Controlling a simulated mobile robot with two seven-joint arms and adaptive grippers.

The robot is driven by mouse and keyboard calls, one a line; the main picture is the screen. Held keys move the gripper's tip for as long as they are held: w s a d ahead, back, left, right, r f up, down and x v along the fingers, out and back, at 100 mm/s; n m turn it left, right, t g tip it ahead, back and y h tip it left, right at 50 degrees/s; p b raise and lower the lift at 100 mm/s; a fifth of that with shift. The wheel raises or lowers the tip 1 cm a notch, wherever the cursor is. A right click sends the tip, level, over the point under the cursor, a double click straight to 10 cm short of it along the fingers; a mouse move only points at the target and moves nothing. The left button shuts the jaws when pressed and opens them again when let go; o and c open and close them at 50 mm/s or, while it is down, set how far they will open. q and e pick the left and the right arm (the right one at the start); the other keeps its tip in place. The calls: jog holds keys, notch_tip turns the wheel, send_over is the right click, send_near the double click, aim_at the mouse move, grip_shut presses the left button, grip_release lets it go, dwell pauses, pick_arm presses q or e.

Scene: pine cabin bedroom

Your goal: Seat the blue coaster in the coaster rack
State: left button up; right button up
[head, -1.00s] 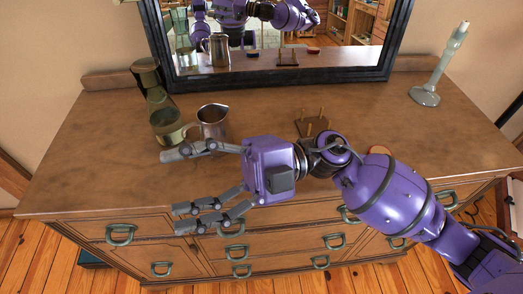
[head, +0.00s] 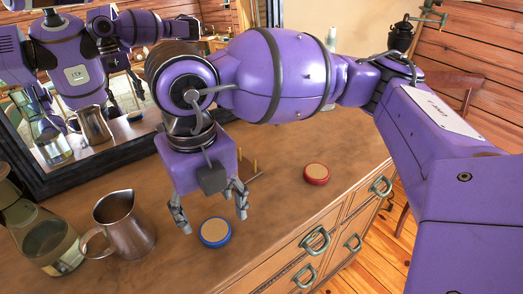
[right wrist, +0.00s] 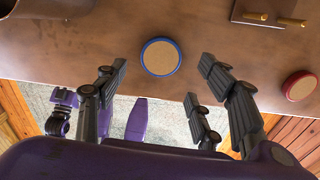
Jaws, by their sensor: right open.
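The blue coaster (head: 215,232), a round disc with a blue rim and tan top, lies flat on the dresser top. My right gripper (head: 212,218) points down at it, open and empty, fingers spread. In the right wrist view, the blue coaster (right wrist: 160,57) shows between and ahead of the open fingers (right wrist: 162,72), with no visible contact. The coaster rack (head: 255,174), a wooden base with upright pegs, stands behind the gripper and is partly hidden by it. Part of the rack (right wrist: 262,18) shows at the top right of the wrist view. My left gripper is not directly in view.
A red coaster (head: 317,174) lies to the right, near the drawer side. A metal pitcher (head: 124,222) and a glass vessel (head: 45,240) stand at the left. A framed mirror (head: 95,165) rises behind. The dresser top (head: 275,205) between the two coasters is clear.

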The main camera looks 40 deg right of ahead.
aim_at(212, 231)
notch_tip(212, 231, down, 6)
jog(key=shift+w+a+r, duration=0.15)
jog(key=shift+r, duration=0.1)
jog(key=c, duration=1.1)
